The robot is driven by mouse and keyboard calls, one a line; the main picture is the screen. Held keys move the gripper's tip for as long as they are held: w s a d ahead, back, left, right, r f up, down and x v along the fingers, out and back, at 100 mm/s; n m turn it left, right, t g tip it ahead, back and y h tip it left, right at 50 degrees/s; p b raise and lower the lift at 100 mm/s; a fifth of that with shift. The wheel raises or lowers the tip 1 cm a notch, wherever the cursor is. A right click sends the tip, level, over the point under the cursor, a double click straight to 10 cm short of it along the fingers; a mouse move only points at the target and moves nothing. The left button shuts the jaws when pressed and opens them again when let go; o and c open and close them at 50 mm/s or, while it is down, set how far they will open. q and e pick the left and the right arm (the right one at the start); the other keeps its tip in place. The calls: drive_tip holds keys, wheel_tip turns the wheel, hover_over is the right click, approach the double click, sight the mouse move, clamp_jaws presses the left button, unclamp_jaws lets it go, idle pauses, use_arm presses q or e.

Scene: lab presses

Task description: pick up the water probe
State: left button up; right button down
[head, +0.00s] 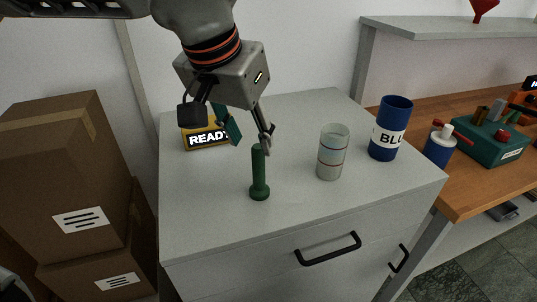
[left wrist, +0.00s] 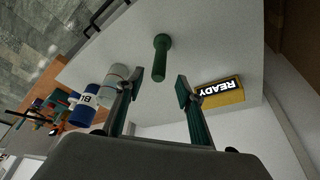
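The water probe looks to be the dark green rod with a wide round foot (head: 259,180), standing upright on the grey cabinet top (head: 215,225). It also shows in the left wrist view (left wrist: 161,52), just beyond the fingertips. My left gripper (head: 250,140) is open and empty, above and slightly behind the rod's upper end in the head view. I cannot tell whether a finger touches the rod's top.
A clear banded beaker (head: 332,152) and a blue labelled cup (head: 390,128) stand right of the rod. A yellow-black READY sign (head: 206,137) stands behind left. Cardboard boxes (head: 62,180) are left of the cabinet. The cabinet top's front left is clear.

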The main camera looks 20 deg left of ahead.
sight(258, 159)
use_arm(q)
drive_tip(key=shift+w, duration=0.1)
wheel_tip(258, 159, down, 2)
drive_tip(key=shift+w+f, duration=0.15)
drive_tip(key=x, duration=0.5)
drive_tip(key=shift+w+d+f+b, duration=0.1)
drive_tip(key=shift+d+b, duration=0.05)
drive_tip(key=shift+b, duration=0.2)
clamp_jaws()
